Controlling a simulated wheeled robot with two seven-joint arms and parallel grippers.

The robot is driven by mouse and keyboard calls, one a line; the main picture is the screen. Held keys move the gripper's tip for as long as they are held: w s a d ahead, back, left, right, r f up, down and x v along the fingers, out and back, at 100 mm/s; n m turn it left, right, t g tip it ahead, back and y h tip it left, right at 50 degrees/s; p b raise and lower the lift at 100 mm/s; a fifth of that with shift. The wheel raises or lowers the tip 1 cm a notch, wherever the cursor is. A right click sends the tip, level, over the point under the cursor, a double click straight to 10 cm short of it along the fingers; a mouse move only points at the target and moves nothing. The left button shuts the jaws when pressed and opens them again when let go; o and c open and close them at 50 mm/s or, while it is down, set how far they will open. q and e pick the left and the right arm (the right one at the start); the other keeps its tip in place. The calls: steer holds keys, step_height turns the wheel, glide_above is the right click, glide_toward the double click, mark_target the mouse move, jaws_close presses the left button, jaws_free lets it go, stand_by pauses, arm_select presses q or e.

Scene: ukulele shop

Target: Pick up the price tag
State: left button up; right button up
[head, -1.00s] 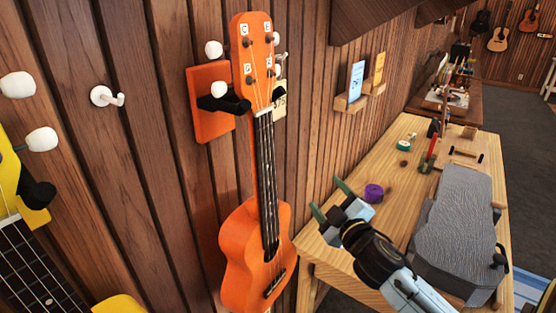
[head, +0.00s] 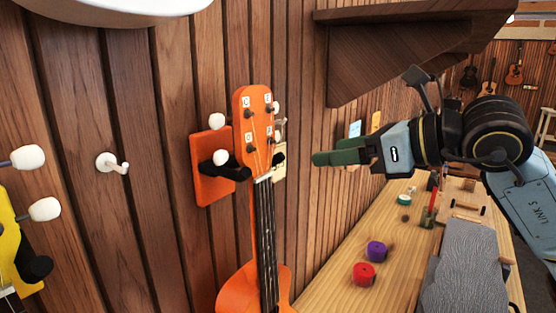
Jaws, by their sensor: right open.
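The price tag (head: 280,165) is a small cream card at the wall, just right of the orange ukulele's headstock. The headstock and its black holder hide much of it. The orange ukulele (head: 256,135) hangs upright from an orange wall plate (head: 211,166). My right gripper (head: 318,158) is raised to the right of the tag, pointing left towards it. Its green fingers are seen nearly edge-on, apart from the tag with a short gap, open and empty. My left gripper is not in view.
A dark wooden shelf (head: 420,50) juts from the wall above my right gripper. Below, a workbench (head: 335,275) holds a purple roll (head: 376,250), a red roll (head: 363,273) and a grey case (head: 465,270). A white empty hook (head: 112,163) is at left.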

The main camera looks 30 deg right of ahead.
steer(key=p+x, duration=0.2)
steer(key=x, duration=0.3)
steer(key=p, duration=0.5)
glide_above(278, 180)
steer(key=shift+f, duration=0.8)
steer(key=shift+w+d+f, duration=0.1)
steer(key=shift+w+f, duration=0.15)
steer(key=shift+f, duration=0.05)
steer(key=shift+c, duration=0.2)
steer(key=c, duration=1)
